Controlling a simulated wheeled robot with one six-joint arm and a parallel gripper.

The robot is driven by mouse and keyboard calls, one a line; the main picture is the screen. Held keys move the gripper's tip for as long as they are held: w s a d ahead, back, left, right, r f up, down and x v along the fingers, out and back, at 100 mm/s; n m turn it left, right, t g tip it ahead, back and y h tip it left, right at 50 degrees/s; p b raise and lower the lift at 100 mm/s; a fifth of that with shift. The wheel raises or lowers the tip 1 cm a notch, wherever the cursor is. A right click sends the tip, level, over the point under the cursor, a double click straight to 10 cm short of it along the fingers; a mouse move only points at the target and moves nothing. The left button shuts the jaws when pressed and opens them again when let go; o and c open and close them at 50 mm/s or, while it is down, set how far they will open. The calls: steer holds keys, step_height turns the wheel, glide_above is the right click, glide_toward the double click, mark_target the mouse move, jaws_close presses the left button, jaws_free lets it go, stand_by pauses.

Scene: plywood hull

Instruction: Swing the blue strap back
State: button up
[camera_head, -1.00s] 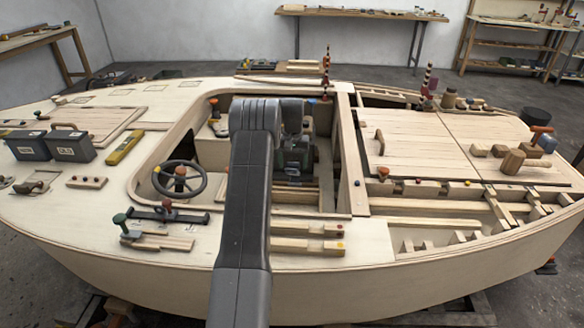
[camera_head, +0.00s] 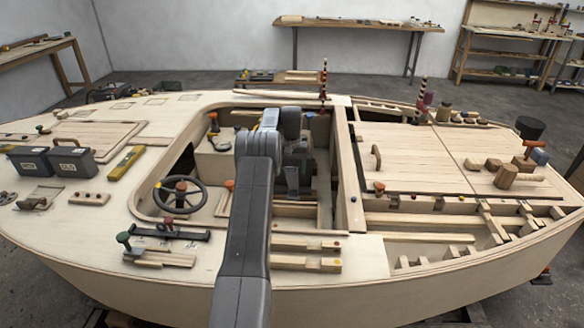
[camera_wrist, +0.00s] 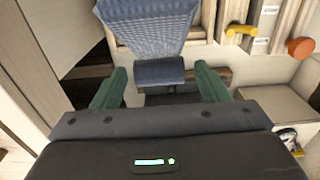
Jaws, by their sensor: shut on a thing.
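The blue strap (camera_wrist: 147,28) is a wide woven band in the wrist view. It runs from the top of the picture down to a dark blue rolled end (camera_wrist: 161,72). In the head view my gripper is down in the boat's cockpit, mostly hidden by my own arm, and I cannot make out the strap there.
The cockpit has a wooden rim (camera_head: 147,185) and a steering wheel (camera_head: 180,194). A yellow handle (camera_wrist: 240,30) and an orange knob (camera_wrist: 300,48) are at the right in the wrist view. Dark boxes (camera_head: 72,162) stand on the left deck. A plank hatch (camera_head: 400,158) lies right.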

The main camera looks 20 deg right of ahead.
steer(key=shift+f, duration=0.4)
steer(key=o, duration=1.3)
steer(key=shift+f, duration=0.15)
steer(key=shift+o, duration=0.5)
steer(key=shift+w+d, duration=0.1)
steer(key=shift+w, duration=0.05)
steer(key=shift+r, duration=0.25)
step_height(320, 180, up, 14)
steer(key=shift+f, duration=0.15)
